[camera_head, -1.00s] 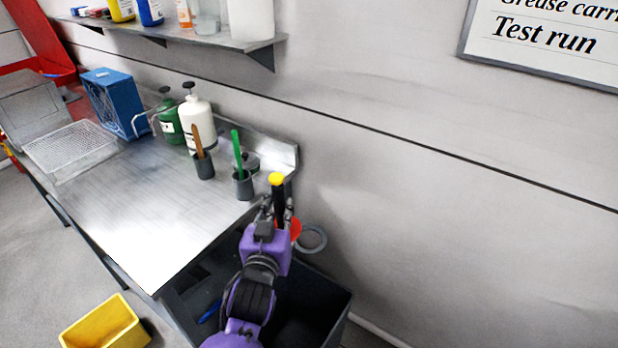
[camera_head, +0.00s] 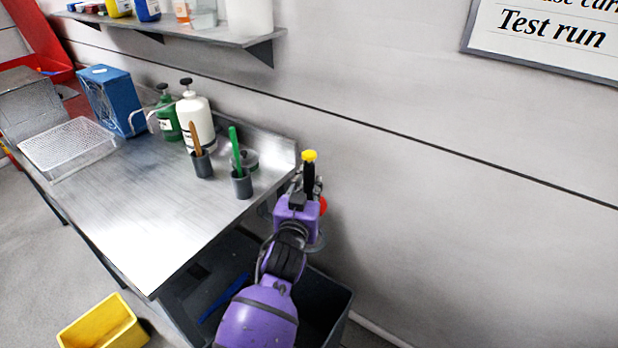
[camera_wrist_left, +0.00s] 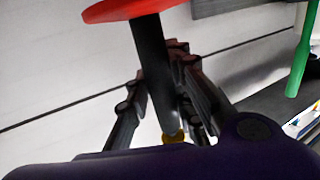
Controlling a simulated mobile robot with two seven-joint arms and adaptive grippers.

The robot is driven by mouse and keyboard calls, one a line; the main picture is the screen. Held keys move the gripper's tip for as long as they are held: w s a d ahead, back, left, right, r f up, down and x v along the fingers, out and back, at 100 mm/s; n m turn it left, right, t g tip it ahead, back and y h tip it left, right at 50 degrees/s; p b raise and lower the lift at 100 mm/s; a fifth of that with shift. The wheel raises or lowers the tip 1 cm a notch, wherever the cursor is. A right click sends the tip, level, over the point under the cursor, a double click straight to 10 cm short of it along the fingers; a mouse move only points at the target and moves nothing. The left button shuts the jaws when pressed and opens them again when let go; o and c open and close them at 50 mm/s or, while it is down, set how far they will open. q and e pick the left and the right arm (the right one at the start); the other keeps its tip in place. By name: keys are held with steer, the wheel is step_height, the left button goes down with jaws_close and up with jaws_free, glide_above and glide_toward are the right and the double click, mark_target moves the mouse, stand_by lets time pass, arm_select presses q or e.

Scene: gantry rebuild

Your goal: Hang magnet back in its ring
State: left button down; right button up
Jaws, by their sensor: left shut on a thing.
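The magnet is a black rod (camera_head: 308,178) with a yellow cap at its upper end and a red disc (camera_head: 323,205) at its lower end. My left gripper (camera_head: 308,188) is shut on the black rod and holds it roughly upright near the wall, just past the bench's right end. The left wrist view shows the rod (camera_wrist_left: 152,65) between the fingers (camera_wrist_left: 155,95), with the red disc (camera_wrist_left: 130,10) at the top. The grey ring (camera_head: 319,244) on the wall is mostly hidden behind my left wrist. My right gripper is not in view.
The metal bench (camera_head: 150,215) lies to the left, with a green-handled tool in a grey cup (camera_head: 241,185) near its right end. A dark bin (camera_head: 335,305) stands below my left arm. A yellow bin (camera_head: 100,325) is on the floor.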

mark_target(309, 196)
arm_select(q)
step_height(309, 196, down, 2)
steer(key=shift+f+b, duration=0.15)
steer(key=shift+b, duration=0.45)
steer(key=shift+f+b, duration=0.4)
steer(key=shift+f, duration=0.3)
steer(key=shift+f+b, duration=0.4)
steer(key=shift+f, duration=0.2)
steer(key=shift+f+b, duration=0.45)
steer(key=shift+f, duration=0.45)
steer(key=shift+f+b, duration=0.7)
steer(key=shift+f, duration=0.6)
steer(key=shift+f+b, duration=0.45)
steer(key=shift+f, duration=0.75)
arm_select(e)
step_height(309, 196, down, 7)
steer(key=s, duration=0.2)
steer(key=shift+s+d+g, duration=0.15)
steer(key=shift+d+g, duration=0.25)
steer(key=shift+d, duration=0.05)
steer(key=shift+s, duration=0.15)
